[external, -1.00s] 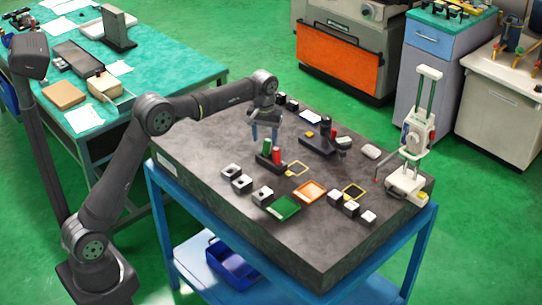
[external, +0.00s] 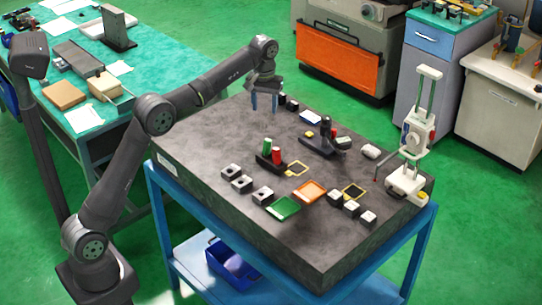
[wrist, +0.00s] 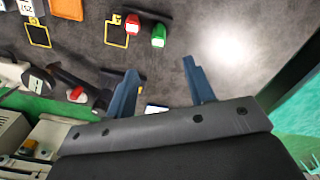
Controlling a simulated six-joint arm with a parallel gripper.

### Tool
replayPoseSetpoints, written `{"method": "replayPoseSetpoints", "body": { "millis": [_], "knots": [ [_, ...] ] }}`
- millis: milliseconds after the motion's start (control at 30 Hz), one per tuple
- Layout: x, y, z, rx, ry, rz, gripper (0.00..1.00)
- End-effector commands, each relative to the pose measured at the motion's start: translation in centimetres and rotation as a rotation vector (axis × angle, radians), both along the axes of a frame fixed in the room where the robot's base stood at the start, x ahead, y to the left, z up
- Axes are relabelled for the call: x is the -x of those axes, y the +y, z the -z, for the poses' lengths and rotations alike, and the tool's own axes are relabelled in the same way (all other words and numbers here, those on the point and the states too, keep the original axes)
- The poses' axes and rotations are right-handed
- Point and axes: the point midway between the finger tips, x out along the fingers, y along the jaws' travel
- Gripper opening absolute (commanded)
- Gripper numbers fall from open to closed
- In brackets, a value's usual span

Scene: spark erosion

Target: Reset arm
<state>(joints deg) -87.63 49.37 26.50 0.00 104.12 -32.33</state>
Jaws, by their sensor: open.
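My gripper (external: 264,103) is raised above the far left part of the dark stone plate (external: 210,152). Its two blue fingers point down, apart, with nothing between them. In the wrist view the open fingers of my gripper (wrist: 160,88) show over the bare plate. A dark holder (external: 265,163) with a green cylinder (external: 267,146) and a red cylinder (external: 276,155) stands on the plate below and clear of my gripper. The red cylinder (wrist: 132,24) and green cylinder (wrist: 158,35) also show in the wrist view.
A second dark holder (external: 318,146) stands right of centre. A tall white height gauge (external: 405,180) stands at the right edge. Several small blocks (external: 242,183), a green tray (external: 284,208) and an orange tray (external: 309,192) lie in front. The plate's left part is clear.

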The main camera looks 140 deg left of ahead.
Motion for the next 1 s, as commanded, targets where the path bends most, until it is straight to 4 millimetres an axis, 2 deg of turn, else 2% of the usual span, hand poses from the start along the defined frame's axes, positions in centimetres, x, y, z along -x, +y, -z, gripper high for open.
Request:
{"method": "replayPoseSetpoints", "body": {
  "millis": [400, 567, 767, 1000],
  "knots": [
    [0.0, 0.0, 0.1, 0.000, 0.000, 0.000, 0.49],
    [0.0, 0.0, 0.9, 0.002, 0.000, 0.000, 0.49],
    [0.0, 0.0, 3.8, 0.004, 0.000, 0.000, 0.49],
    [0.0, 0.0, 8.7, 0.004, 0.000, 0.000, 0.49]
  ]
}}
